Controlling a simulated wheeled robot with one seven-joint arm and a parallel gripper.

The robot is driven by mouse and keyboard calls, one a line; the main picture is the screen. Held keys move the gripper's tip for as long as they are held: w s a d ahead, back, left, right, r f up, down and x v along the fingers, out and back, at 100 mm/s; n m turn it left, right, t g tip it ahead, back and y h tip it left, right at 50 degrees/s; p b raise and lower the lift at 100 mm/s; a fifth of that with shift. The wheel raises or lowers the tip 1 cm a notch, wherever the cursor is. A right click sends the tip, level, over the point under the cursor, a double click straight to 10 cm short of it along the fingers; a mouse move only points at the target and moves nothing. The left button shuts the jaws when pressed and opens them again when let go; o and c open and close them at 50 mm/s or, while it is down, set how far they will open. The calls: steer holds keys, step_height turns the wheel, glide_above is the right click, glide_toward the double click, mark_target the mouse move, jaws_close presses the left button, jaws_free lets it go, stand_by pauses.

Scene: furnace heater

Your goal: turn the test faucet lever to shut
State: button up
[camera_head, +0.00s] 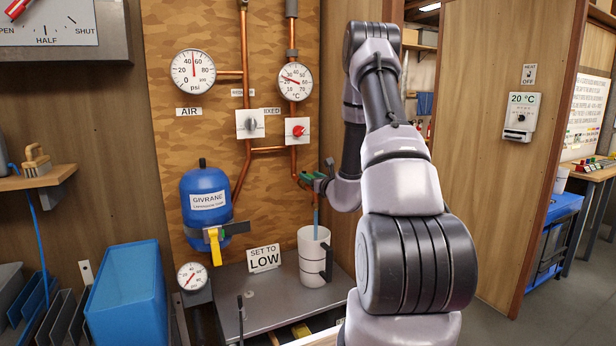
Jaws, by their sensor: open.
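The test faucet (305,179) is at the lower end of the right copper pipe, on the camouflage-patterned board. A blue stream of water (316,218) falls from it into a white mug (313,262) with dark handles. My gripper (322,179) is at the faucet, reaching in from the right, and is open. The green and dark parts there overlap, so the lever's shape and angle are unclear. I cannot tell whether the fingers touch the lever.
A blue tank (206,196) with a yellow-handled valve (215,246) is left of the faucet. Above are two gauges, a grey knob (250,124) and a red knob (298,130). A "SET TO LOW" sign (264,258) stands left of the mug, on the grey bench (262,308).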

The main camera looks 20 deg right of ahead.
steer(key=shift+w, duration=1.1)
jaws_close()
stand_by(0.7)
